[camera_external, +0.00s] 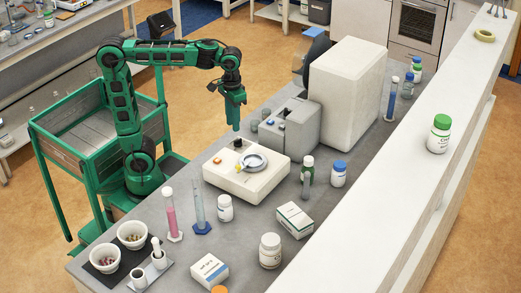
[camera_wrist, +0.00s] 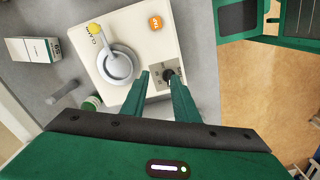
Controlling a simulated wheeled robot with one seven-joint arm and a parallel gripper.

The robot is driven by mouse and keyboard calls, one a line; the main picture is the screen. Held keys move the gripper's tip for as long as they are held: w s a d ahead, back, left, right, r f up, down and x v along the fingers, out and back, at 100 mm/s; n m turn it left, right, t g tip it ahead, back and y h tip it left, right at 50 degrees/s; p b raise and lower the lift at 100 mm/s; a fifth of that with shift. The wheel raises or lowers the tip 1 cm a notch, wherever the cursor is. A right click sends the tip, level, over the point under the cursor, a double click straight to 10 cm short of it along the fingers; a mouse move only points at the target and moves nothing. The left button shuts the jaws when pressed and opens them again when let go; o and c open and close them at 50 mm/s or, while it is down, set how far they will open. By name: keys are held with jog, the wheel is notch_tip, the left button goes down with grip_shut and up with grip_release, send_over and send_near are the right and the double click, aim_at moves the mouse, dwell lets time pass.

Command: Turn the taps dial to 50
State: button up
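The taps dial (camera_wrist: 168,75) is a small black knob on a grey marked panel at one corner of a white machine (camera_wrist: 135,35). In the external view the dial (camera_external: 239,143) is a dark knob on the far left corner of the machine (camera_external: 245,180). My gripper (camera_wrist: 160,76) is open and empty. Its green fingers reach toward the dial, which shows near the right fingertip. In the external view my gripper (camera_external: 236,128) points down just above the dial; contact is not clear. The dial's setting and scale numbers are too small to read.
The machine also bears an orange button (camera_wrist: 155,23), a round grey dish (camera_wrist: 118,65) and a yellow knob (camera_wrist: 94,28). A grey device (camera_external: 291,127) stands behind it. Cylinders (camera_external: 199,215), bottles (camera_external: 225,208) and boxes (camera_external: 295,220) stand around it on the bench.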

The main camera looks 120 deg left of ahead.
jog(key=r+n, duration=0.1)
jog(key=n, duration=0.1)
send_over(238, 140)
notch_tip(238, 140, down, 11)
jog(key=shift+s+a+r, duration=0.1)
jog(key=shift+s+r, duration=0.05)
jog(key=shift+r, duration=0.05)
jog(key=shift+c, duration=0.6)
grip_shut()
